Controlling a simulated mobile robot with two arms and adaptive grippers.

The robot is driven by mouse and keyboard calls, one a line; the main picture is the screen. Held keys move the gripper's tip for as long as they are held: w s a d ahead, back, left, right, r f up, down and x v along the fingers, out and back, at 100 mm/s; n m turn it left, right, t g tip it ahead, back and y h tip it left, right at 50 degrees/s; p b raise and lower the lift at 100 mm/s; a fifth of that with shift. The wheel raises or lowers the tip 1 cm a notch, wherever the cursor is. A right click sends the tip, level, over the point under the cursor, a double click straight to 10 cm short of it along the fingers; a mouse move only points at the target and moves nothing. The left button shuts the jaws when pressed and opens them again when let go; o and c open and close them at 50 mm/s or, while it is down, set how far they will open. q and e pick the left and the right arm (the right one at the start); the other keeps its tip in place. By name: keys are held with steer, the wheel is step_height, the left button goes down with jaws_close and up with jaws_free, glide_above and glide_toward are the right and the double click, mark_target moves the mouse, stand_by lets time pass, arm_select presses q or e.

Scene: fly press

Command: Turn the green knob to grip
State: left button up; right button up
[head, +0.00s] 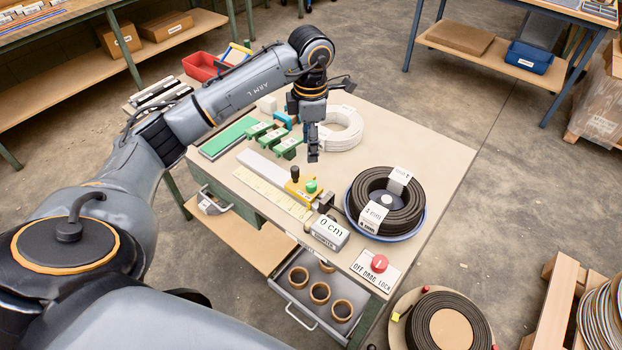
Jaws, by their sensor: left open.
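The green knob (311,186) sits on a yellow block (297,188) in the middle of the table, beside a black-topped post (295,173). My left gripper (313,155) hangs above the table, pointing down, a little behind the green knob in the picture and apart from it. It is open and holds nothing I can see. My right gripper is not in view. Any marking for the knob's positions is too small to read.
A black cable coil (386,200) lies in a blue dish right of the knob. A counter reading "0 cm" (329,232) and a red knob (379,263) stand in front. A white coil (341,128) and green clamps (288,147) are behind.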

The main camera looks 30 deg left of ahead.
mark_target(311, 183)
arm_select(q)
step_height(311, 183, down, 13)
steer(key=shift+d+r+p, duration=0.1)
steer(key=shift+p, duration=1)
steer(key=shift+c, duration=0.4)
jaws_close()
